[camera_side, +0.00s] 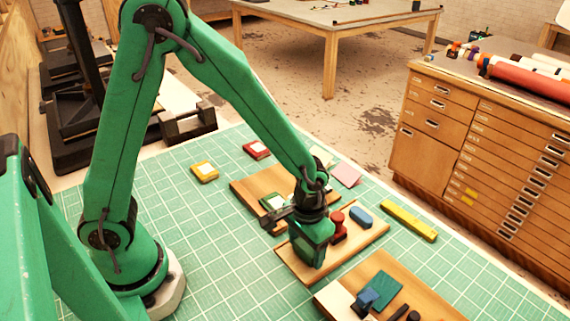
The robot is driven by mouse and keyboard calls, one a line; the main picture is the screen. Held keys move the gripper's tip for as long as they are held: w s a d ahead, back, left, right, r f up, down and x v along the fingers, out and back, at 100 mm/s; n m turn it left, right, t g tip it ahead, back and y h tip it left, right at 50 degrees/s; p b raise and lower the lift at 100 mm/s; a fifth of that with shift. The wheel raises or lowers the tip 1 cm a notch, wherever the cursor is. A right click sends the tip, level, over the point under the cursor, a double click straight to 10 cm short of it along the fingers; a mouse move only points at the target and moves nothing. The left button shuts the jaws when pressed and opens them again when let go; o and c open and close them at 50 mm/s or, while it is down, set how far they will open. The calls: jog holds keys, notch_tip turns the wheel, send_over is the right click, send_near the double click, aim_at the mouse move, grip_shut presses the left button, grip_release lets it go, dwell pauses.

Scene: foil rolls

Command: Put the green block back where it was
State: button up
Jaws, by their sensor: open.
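A small green block with a pale top (272,203) lies on the back wooden board (250,188), left of my gripper. My gripper (316,262) points down over the middle wooden board (348,246). It is open. Its housing hides the space between its fingers and the part of the board under it, and I cannot tell whether the fingertips touch the board. A flat dark green piece (385,287) lies on the front wooden board (425,300).
Close right of my gripper stand a red stamp (338,226) and a blue block (361,217). A blue stamp (367,299) is on the front board. A yellow bar (409,220), yellow block (204,171) and red block (256,150) lie on the green mat (215,230).

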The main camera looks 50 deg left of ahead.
aim_at(305, 246)
notch_tip(305, 246, up, 12)
jog(key=shift+f, duration=0.15)
dwell(0.5)
dwell(0.5)
jog(key=s+a+r+t, duration=0.5)
jog(key=s+a+r, duration=0.5)
jog(key=a, duration=0.3)
jog(key=shift+a+r+t, duration=0.25)
jog(key=shift+r+t, duration=0.05)
jog(key=shift+r, duration=0.35)
dwell(0.7)
